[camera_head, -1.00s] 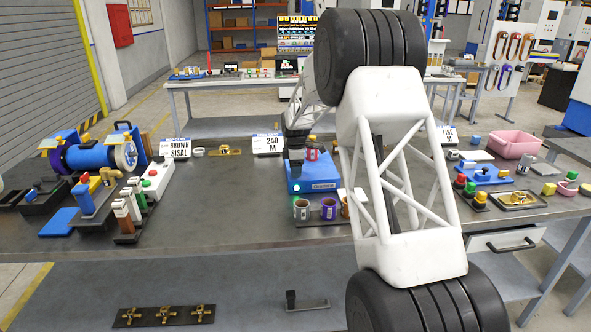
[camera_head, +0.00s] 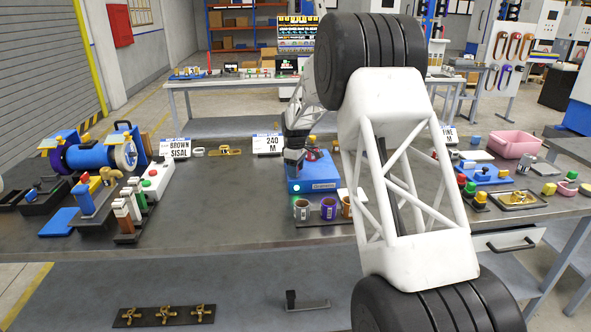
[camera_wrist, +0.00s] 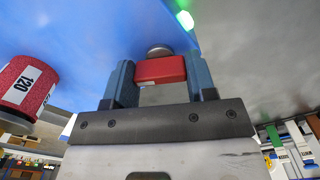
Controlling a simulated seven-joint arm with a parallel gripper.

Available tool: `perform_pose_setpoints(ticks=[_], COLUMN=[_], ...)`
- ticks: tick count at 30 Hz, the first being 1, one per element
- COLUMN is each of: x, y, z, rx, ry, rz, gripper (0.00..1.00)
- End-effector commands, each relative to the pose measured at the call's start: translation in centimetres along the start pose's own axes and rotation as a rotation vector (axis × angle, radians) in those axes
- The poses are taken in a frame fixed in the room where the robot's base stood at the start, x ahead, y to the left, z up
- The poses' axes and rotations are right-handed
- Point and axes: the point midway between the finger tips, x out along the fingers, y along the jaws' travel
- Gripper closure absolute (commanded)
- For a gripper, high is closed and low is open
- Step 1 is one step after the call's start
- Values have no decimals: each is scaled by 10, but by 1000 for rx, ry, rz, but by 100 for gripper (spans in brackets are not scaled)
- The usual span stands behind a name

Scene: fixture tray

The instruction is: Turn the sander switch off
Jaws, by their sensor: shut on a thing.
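The sander (camera_head: 322,186) is a blue box on the workbench, left of my arm in the head view. A green light (camera_head: 295,189) glows at its front left corner and also shows in the wrist view (camera_wrist: 185,20). My gripper (camera_head: 293,172) is down at the sander's left part. In the wrist view its two blue-grey fingers stand on either side of a red switch knob (camera_wrist: 160,70) and are shut on it. A round grey base (camera_wrist: 159,50) shows behind the knob. The knob is hidden in the head view.
A red sanding drum marked 120 (camera_wrist: 27,85) stands beside my gripper. Several cups (camera_head: 328,208) stand in a rack before the sander. A "240 M" sign (camera_head: 268,143) is behind it. The bench (camera_head: 225,215) is bare to the front left.

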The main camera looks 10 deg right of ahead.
Motion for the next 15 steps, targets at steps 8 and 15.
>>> perform_pose_setpoints(ticks=[8,15], x=[-1,-1], y=[0,0], z=[0,0], rx=[261,488], ry=[1,0], rz=[1,0], gripper=[73,73])
